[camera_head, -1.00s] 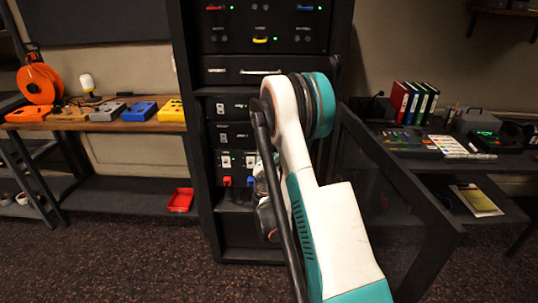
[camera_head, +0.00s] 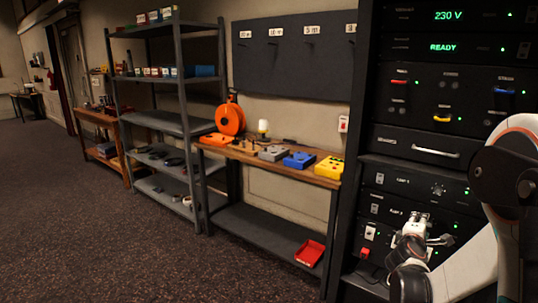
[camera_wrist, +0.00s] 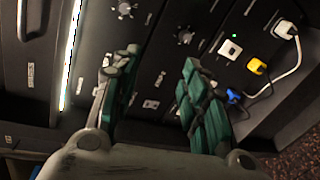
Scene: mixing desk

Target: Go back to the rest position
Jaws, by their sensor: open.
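My gripper (camera_head: 428,238) is in the lower right of the head view, in front of the dark equipment rack (camera_head: 365,150). In the wrist view my gripper (camera_wrist: 160,85) has its two green-padded fingers spread apart, with nothing between them. Beyond the fingers are rack panels with knobs and sockets. A white plug (camera_wrist: 285,29), a yellow plug (camera_wrist: 257,66) and a blue plug (camera_wrist: 234,96) are in the panel to the right. Whether the fingers touch the rack cannot be told.
A wooden-topped bench (camera_head: 325,181) left of the rack holds an orange reel (camera_head: 230,119), a blue box (camera_head: 299,161) and a yellow box (camera_head: 329,167). A red tray (camera_head: 310,253) lies on its lower shelf. A metal shelf unit (camera_head: 186,85) stands farther left. Open floor (camera_head: 120,240) fills the lower left.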

